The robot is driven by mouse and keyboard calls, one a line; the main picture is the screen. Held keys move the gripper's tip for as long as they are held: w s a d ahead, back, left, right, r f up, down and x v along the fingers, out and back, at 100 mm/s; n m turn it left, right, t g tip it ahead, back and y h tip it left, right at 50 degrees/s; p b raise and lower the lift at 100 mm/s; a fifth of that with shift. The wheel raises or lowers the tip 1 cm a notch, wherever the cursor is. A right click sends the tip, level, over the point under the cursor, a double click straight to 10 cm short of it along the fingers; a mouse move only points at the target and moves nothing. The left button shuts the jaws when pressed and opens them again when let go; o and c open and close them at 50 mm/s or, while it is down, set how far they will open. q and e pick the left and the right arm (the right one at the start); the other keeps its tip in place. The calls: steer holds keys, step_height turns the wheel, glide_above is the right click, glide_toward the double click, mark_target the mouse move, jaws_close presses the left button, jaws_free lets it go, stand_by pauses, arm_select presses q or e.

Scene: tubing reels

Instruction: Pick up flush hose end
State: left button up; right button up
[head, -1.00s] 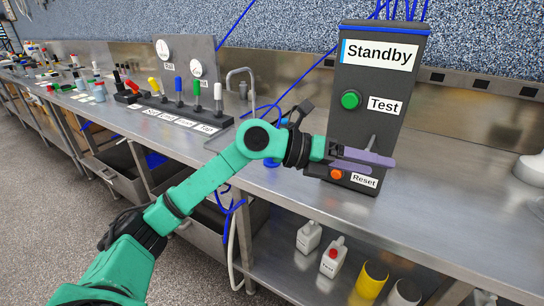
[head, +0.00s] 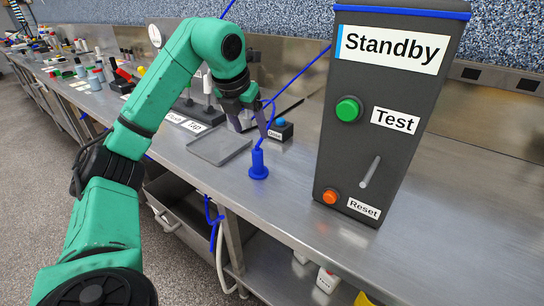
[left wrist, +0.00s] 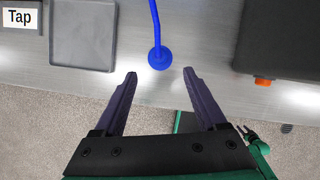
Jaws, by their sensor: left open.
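A blue hose end (head: 258,168) with a round flanged base stands upright on the steel bench, its thin blue hose rising from the top. In the left wrist view the blue hose end (left wrist: 159,60) lies just beyond my fingertips, roughly centred between them and not gripped. My left gripper (head: 250,128) is open, pointing down above the bench, close behind the hose end in the head view. Its two purple fingers also show in the left wrist view (left wrist: 160,74), apart and empty.
A dark Standby box (head: 385,110) with green and orange buttons and a lever stands to the right. A white hose (head: 220,262) hangs at the bench front. Bench right is clear.

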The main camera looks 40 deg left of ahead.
mark_target(257, 159)
arm_select(q)
steer(key=f, duration=0.6)
steer(key=shift+w+a+f, duration=0.3)
steer(key=shift+w+a, duration=0.05)
steer(key=x, duration=0.5)
steer(key=shift+w+f+p, duration=0.2)
steer(key=shift+w+p, duration=0.1)
steer(key=shift+p, duration=0.1)
steer(key=shift+w+a+f, duration=0.1)
steer(key=shift+w+f, duration=0.05)
steer(key=shift+f, duration=0.25)
jaws_close()
arm_select(e)
steer(key=s, duration=0.3)
steer(key=shift+a+r, duration=0.1)
steer(key=shift+r, duration=0.15)
